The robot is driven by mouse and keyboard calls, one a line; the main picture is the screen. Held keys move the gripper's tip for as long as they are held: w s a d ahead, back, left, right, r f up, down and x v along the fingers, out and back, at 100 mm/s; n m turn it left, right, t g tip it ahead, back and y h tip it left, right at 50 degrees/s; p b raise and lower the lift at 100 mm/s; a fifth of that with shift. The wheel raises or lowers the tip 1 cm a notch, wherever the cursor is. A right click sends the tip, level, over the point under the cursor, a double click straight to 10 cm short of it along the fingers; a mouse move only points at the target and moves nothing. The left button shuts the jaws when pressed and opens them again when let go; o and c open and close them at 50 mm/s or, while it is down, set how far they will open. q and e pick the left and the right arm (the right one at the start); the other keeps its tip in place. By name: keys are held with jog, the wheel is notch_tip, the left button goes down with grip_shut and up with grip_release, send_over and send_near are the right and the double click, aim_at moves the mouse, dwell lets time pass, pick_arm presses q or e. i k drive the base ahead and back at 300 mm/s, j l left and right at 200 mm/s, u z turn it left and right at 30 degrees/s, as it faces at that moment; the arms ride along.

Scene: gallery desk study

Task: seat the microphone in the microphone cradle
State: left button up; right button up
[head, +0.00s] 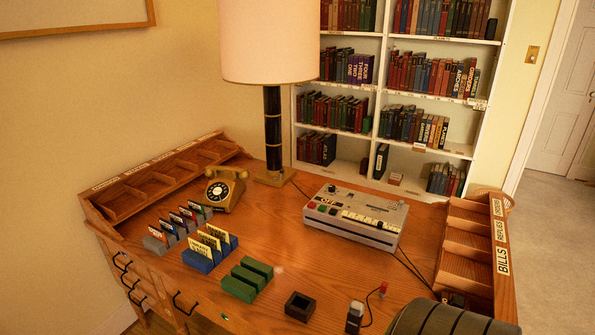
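A small dark upright piece with a pale grey top (355,316), which looks like the microphone, stands at the desk's front edge, partly cut by the bottom of the head view. A thin dark cord runs near it to a small red-tipped piece (383,289). A black square open-topped holder (299,306), probably the microphone cradle, sits just left of the microphone and looks empty. The two are apart. Neither of my grippers shows in this view.
A grey recorder-like machine (356,216) stands behind. Card holders, green blocks (239,289) and a telephone (224,189) are left; a lamp (272,130) is at the back. Labelled pigeonholes (468,248) are right. A dark ribbed rounded form (440,318) covers the front right. Mid-desk is clear.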

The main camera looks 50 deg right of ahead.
aim_at(299, 306)
jog(key=z, duration=2.1)
